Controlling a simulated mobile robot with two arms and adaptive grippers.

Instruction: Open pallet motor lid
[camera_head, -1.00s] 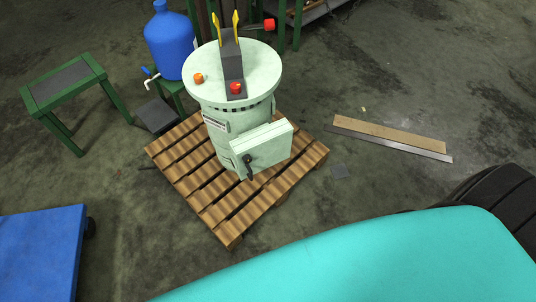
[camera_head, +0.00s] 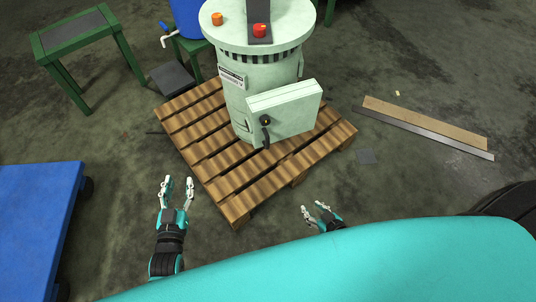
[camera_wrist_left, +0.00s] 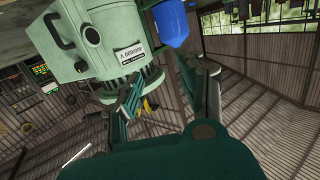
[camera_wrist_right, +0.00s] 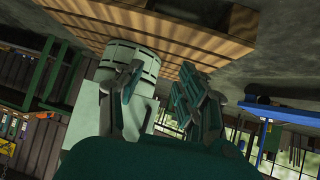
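The pale green motor (camera_head: 265,70) stands upright on a wooden pallet (camera_head: 240,205). A box-shaped cover (camera_head: 287,110) with a black handle (camera_head: 265,121) sticks out from its near side; I take it as the lid, and it looks shut. The motor body also shows in the left wrist view (camera_wrist_left: 115,40) and in the right wrist view (camera_wrist_right: 140,60). My left gripper (camera_head: 178,182) is open and empty, left of the pallet's near corner. My right gripper (camera_head: 313,207) is open and empty, in front of the pallet's right side. Both are apart from the motor.
A blue cart (camera_head: 38,225) is at the left. A green table (camera_head: 78,38) stands at the back left. A wooden plank (camera_head: 425,122) and a metal strip (camera_head: 440,142) lie on the floor to the right. The floor between the pallet and my turquoise body is mostly clear.

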